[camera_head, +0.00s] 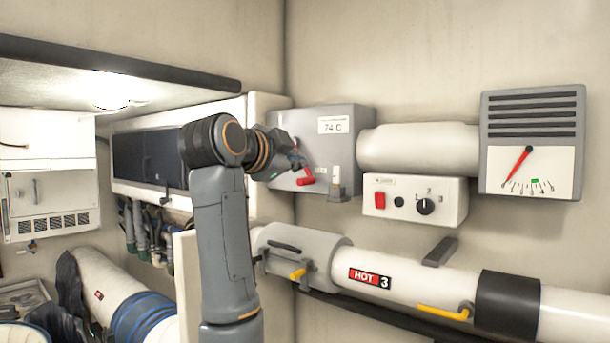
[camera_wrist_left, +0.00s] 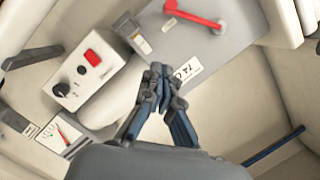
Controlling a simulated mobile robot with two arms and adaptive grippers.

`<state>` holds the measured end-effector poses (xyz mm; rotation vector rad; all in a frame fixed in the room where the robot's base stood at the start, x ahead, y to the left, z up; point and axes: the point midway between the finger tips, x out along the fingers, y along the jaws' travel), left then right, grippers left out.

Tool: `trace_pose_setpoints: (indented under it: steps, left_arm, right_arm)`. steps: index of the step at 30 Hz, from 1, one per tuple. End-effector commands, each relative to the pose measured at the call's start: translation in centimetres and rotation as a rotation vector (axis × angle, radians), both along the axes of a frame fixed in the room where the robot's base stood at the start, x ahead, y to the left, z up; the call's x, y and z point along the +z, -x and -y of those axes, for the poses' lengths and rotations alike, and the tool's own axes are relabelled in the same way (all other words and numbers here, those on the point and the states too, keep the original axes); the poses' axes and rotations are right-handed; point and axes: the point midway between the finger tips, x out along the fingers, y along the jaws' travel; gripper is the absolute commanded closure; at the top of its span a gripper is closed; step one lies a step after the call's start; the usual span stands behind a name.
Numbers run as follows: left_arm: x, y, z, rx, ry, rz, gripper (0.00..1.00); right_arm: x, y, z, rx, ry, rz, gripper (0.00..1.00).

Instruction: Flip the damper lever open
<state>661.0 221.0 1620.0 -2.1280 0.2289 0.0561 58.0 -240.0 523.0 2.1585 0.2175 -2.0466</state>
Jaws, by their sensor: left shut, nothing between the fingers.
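A red-handled lever (camera_head: 306,176) is on the front of the grey box (camera_head: 340,151) labelled "74 C". In the left wrist view the red lever (camera_wrist_left: 195,18) lies near the top edge, beyond my fingertips and apart from them. My left gripper (camera_head: 296,160) is shut and empty in front of the box, close to the lever in the head view. In the left wrist view its fingers (camera_wrist_left: 158,78) meet beside the label. Which lever is the damper's is not marked. My right gripper is out of view.
A control box (camera_head: 415,201) with a red switch and knob is right of the grey box. A vented gauge unit (camera_head: 532,143) with a red needle is farther right. A white cabinet (camera_head: 150,155) is behind my arm; hoses hang below it.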

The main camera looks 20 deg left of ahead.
Motion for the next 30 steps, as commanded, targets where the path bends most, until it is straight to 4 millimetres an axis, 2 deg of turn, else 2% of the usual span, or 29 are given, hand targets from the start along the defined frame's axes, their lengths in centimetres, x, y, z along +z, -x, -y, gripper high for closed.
trace_pose_setpoints:
  steps: [4,9,12,15,18,21,30]
  left_arm:
    - [0.0,-2.1,0.4,-0.002,0.001,-0.008,1.00]
    - [-0.2,-5.7,0.9,-0.002,0.001,-0.008,1.00]
    - [-0.5,-7.8,1.2,-0.002,0.002,-0.008,1.00]
    - [-0.9,-9.7,1.5,-0.002,0.002,-0.008,1.00]
    - [-2.0,-10.0,-0.1,0.001,0.002,-0.005,1.00]
    - [-2.7,-10.3,-1.0,0.000,0.001,-0.005,1.00]
    - [-3.6,-10.5,-1.8,0.000,0.000,-0.002,1.00]
  right_arm:
    - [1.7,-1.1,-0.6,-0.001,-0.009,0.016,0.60]
    - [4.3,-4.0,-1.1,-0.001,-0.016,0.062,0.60]
    - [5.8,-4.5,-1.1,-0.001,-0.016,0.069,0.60]
    - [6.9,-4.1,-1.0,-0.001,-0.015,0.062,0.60]
    - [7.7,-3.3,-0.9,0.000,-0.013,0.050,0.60]
    - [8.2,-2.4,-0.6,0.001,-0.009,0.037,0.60]
    - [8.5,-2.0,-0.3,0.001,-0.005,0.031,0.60]
